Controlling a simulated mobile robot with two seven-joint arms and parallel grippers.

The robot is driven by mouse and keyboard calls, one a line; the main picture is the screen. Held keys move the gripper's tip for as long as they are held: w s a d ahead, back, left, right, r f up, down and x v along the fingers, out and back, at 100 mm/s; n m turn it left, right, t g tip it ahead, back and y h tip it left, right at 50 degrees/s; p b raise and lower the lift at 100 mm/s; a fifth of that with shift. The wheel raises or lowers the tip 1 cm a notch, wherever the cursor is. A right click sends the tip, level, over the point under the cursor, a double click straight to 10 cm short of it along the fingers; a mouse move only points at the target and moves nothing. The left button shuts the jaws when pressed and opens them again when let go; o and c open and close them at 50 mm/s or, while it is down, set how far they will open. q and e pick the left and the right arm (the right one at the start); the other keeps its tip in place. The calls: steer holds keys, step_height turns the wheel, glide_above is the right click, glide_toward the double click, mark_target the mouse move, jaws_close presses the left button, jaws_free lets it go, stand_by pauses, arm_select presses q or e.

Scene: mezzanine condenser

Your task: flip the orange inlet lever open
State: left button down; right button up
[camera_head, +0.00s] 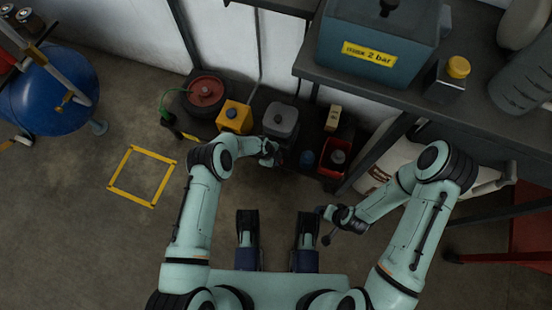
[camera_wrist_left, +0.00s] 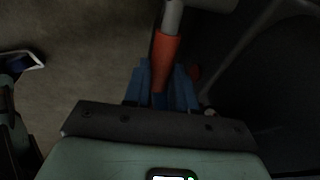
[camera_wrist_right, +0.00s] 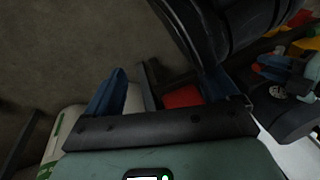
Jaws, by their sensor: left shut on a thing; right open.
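In the left wrist view, the orange lever (camera_wrist_left: 165,50) runs from a grey shaft at the top down between the blue fingers of my left gripper (camera_wrist_left: 160,82). These fingers are shut on it. In the head view my left gripper (camera_head: 271,156) is low beside the grey-capped unit (camera_head: 281,121), and the lever cannot be made out there. My right gripper (camera_head: 326,225) hangs over the floor, apart from the equipment. In the right wrist view its fingers (camera_wrist_right: 160,88) are wide apart with nothing held between them.
A blue tank (camera_head: 372,45) labelled 2 bar stands on a dark shelf at upper right. A red container (camera_head: 333,160), a yellow block (camera_head: 234,117) and a red-lidded pot (camera_head: 205,92) stand near the wall. A yellow floor square (camera_head: 142,176) at left is empty.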

arm_select(q)
steer(key=c, duration=0.9)
jaws_free()
steer(key=shift+r, duration=0.1)
steer(key=shift+a+r, duration=0.1)
steer(key=shift+r, duration=0.25)
steer(key=p+v, duration=0.4)
steer(key=v, duration=0.8)
steer(key=shift+s+a+r, duration=0.1)
steer(key=shift+s+r, duration=0.1)
arm_select(e)
step_height(320, 180, up, 6)
steer(key=s+a, duration=0.1)
steer(key=a, duration=0.1)
steer(key=shift+s+a+f+n+y, duration=0.2)
steer(key=shift+a+n+y, duration=0.1)
steer(key=shift+a+y, duration=0.1)
